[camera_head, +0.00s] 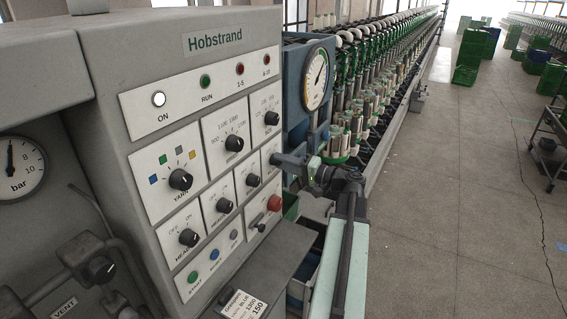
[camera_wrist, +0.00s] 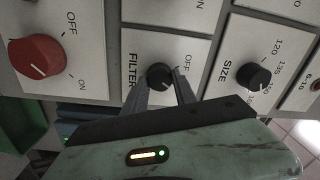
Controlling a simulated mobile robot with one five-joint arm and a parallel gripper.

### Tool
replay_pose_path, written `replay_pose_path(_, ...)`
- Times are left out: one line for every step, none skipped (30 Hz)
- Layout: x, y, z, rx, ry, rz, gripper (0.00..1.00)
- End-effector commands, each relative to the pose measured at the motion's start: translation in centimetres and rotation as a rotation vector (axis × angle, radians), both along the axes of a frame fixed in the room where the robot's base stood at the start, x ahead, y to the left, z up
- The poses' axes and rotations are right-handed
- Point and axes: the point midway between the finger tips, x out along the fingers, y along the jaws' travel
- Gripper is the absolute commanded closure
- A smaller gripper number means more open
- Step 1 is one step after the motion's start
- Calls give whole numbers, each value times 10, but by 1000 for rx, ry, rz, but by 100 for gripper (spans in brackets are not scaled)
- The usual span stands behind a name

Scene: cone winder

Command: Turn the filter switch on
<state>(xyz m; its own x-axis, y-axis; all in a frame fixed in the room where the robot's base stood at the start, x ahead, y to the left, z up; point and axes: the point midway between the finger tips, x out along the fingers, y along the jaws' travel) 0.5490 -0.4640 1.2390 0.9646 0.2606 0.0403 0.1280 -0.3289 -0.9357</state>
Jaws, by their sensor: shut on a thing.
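The filter switch (camera_wrist: 160,76) is a small round black knob on a white plate labelled FILTER (camera_wrist: 140,52). In the wrist view the plate appears turned on its side, with OFF to the right of the knob. My gripper (camera_wrist: 161,84) is shut on the knob, one finger on each side. The fingers cover part of the plate, and I cannot clearly make out the knob's pointer. In the head view my gripper (camera_head: 280,159) reaches the right column of the grey control panel (camera_head: 105,65), and it hides the knob there.
A SIZE knob (camera_wrist: 258,78) and a red OFF/ON switch (camera_wrist: 38,57) flank the filter plate closely. A pressure gauge (camera_head: 317,79) on a blue housing stands just behind my gripper. A grey ledge with a label (camera_head: 241,305) juts out below.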

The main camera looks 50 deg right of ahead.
Motion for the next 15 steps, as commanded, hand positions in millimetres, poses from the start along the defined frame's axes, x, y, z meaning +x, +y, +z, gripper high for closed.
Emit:
replay_pose_path(0,0,0,1,-1,-1,100)
replay_pose_path(0,0,0,1,-1,-1,100)
replay_pose_path(0,0,0,1,-1,-1,59)
replay_pose_path(0,0,0,1,-1,-1,51)
replay_pose_path(0,0,0,1,-1,-1,45)
replay_pose_path(0,0,0,1,-1,-1,45)
replay_pose_path(0,0,0,0,-1,-1,45)
replay_pose_path(0,0,0,0,-1,0,45)
replay_pose_path(0,0,0,0,-1,0,45)
replay_pose_path(0,0,0,0,-1,0,45)
replay_pose_path(0,0,0,0,0,0,45)
replay_pose_path(0,0,0,0,0,0,45)
replay_pose_path(0,0,0,0,0,0,45)
replay_pose_path(-1,0,0,0,0,0,45)
replay_pose_path(-3,-1,0,0,0,-1,45)
